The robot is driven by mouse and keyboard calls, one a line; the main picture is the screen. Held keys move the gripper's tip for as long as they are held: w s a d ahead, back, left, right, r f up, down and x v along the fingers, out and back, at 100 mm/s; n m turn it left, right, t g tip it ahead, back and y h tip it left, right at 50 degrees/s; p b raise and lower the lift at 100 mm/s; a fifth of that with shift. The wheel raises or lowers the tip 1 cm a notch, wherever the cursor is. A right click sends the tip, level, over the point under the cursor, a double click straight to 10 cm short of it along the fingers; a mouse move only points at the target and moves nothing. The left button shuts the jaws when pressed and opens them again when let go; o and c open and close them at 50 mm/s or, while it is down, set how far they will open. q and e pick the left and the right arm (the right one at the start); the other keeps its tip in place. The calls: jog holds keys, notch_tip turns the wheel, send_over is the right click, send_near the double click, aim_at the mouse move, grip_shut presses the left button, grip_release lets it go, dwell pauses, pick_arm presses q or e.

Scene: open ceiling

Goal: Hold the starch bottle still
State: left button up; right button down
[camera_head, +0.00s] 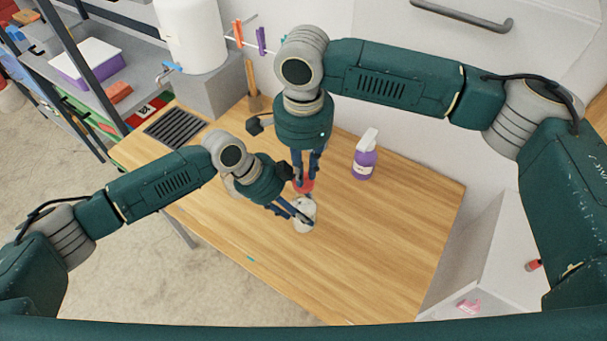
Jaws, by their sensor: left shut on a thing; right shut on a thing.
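The starch bottle has a pale body (304,211) and a red top (303,186). It stands on the wooden table (390,235), left of the purple spray bottle. My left gripper (304,219) is shut on the pale body from the left and front, and its fingers cover part of it. My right gripper (304,180) comes down from above and is shut on the red top. Its fingers hide part of the top. Any label on the bottle is too small to read.
A purple spray bottle with a white head (364,160) stands behind and to the right. A dark drain grate (175,126) is at the table's left end. A white tank (190,35) sits on a grey block behind. The right and front of the tabletop are clear.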

dwell(0.3)
pick_arm(q)
jog(key=o, duration=1.5)
jog(key=v, duration=1.2)
jog(key=shift+s+f, duration=0.1)
